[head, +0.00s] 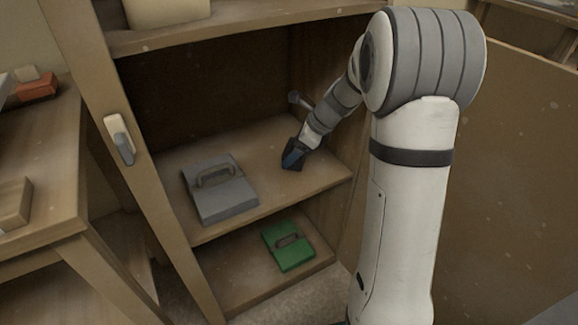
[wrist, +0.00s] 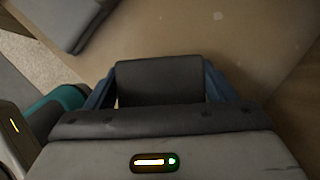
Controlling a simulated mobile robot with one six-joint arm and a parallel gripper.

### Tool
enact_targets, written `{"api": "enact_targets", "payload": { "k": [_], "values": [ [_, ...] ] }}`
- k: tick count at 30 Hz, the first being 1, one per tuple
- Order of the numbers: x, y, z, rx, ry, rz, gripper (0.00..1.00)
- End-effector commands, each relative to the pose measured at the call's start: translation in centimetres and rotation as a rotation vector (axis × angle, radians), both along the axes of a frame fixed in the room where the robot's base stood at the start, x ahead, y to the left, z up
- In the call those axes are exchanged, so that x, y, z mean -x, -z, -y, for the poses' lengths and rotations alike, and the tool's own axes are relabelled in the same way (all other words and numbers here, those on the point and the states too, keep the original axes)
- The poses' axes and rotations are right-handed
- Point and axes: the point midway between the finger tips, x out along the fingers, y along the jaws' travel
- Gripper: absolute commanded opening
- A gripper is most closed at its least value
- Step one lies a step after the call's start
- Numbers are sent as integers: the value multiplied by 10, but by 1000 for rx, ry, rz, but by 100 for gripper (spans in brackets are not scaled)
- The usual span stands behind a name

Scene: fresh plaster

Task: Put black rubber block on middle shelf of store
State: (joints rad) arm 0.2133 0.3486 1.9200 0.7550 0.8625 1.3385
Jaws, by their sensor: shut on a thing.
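The store is an open wooden cabinet with shelves. Its middle shelf (head: 255,150) holds a grey handled thing (head: 222,200) at the left. My gripper (head: 294,157) is over the right part of this shelf, to the right of the grey thing. In the wrist view my gripper (wrist: 158,88) has blue fingers on both sides of the black rubber block (wrist: 158,80) and is shut on it. In the head view the block is a small dark shape at the gripper's end. I cannot tell whether the block touches the shelf.
A green handled thing (head: 288,246) lies on the lower shelf. The upper shelf (head: 230,32) is above, with a pale thing (head: 165,12) on it. A wooden table (head: 40,170) stands at the left. Bare shelf surrounds my gripper; the cabinet's right side is close.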

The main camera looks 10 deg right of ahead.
Motion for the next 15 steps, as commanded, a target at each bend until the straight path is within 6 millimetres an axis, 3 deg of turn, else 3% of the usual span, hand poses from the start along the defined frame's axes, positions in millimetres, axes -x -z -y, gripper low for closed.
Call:
{"api": "enact_targets", "payload": {
  "k": [9,15],
  "values": [
    [0,48,-4,-1,-7,-1,49],
    [0,47,-4,0,-8,2,49]
  ]
}}
